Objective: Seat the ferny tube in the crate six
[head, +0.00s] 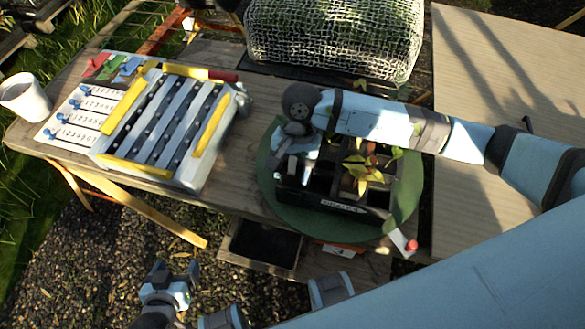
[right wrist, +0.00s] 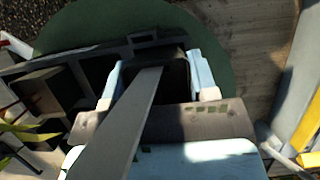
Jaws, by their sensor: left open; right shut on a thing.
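A dark crate (head: 375,214) with compartments and a white front label stands on a round green mat (head: 408,205). It also shows at the left of the right wrist view (right wrist: 62,72). My right gripper (head: 290,165) is at the crate's left end, shut on a dark tube (right wrist: 172,84). The tube's top sits between the two pale fingers, and a grey strip crosses in front of it. I cannot tell which plant it holds, or whether it is inside a compartment or above it. My left gripper (head: 165,285) is open and empty, low over the gravel.
Leafy plants (head: 362,170) stand in the crate's right part. A board with yellow bars and grey rails (head: 165,120) lies at left, beside a white cup (head: 25,97). A mesh-covered bundle (head: 335,38) stands behind. A red-topped item (head: 410,245) is at the front edge.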

